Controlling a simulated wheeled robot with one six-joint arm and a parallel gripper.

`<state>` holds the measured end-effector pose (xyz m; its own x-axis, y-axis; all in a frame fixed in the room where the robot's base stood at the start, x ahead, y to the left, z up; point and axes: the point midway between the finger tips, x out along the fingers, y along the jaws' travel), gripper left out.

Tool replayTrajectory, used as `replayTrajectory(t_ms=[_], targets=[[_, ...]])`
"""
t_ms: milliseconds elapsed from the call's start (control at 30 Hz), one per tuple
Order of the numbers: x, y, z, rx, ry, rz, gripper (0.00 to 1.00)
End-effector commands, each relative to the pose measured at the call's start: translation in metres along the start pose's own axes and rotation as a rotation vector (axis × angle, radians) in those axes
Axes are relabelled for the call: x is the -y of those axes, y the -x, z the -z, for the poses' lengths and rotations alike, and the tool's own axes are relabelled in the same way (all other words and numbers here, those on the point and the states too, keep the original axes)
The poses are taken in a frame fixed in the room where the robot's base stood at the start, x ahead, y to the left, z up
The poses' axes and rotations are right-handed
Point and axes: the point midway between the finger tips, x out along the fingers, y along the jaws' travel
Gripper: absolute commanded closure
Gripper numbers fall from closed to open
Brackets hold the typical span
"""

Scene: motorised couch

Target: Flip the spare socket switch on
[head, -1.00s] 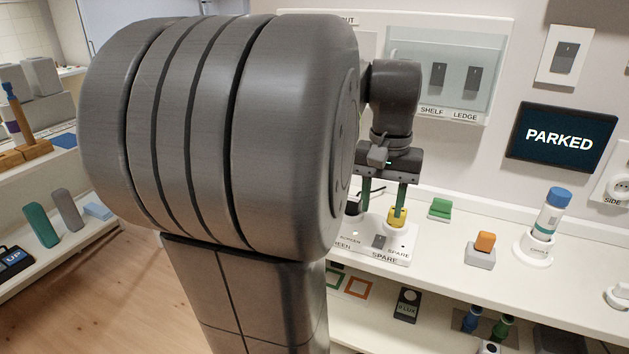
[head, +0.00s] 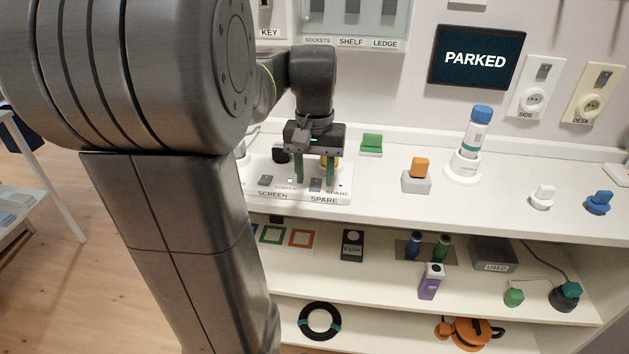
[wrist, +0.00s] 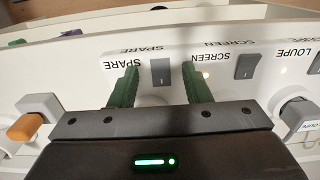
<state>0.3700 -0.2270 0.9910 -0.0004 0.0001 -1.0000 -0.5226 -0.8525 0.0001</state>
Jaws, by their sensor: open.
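The spare socket switch (head: 316,184) is a small grey rocker above the SPARE label on the white socket strip (head: 335,198). My gripper (head: 314,181) is over it, its two green fingers apart and empty. In the wrist view the spare switch (wrist: 161,72) shows between and beyond the fingertips (wrist: 160,90), with the labels upside down. I cannot tell whether the fingers touch the strip, nor which way the rocker is set. A yellow plug (head: 338,162) stands behind my right finger, partly hidden.
The screen switch (head: 265,180) and a black plug (head: 281,154) are to the left on the strip. A lit dot (wrist: 206,75) shows by the SCREEN label. A green block (head: 371,144), an orange-topped block (head: 418,174) and a bottle (head: 475,135) stand right. A wall display (head: 477,58) reads PARKED.

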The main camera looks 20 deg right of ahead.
Motion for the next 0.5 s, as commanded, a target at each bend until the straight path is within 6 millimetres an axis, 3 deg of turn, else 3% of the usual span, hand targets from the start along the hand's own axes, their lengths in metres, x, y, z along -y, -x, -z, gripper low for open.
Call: replayTrajectory(t_ms=[133, 467, 500], targets=[[0.0, -0.0132, -0.0003, 0.0, 0.0, 0.0, 0.56], [0.0, -0.016, -0.0002, 0.0, 0.0, 0.0, 0.56], [0.0, -0.0159, -0.0002, 0.0, 0.0, 0.0, 0.62]])
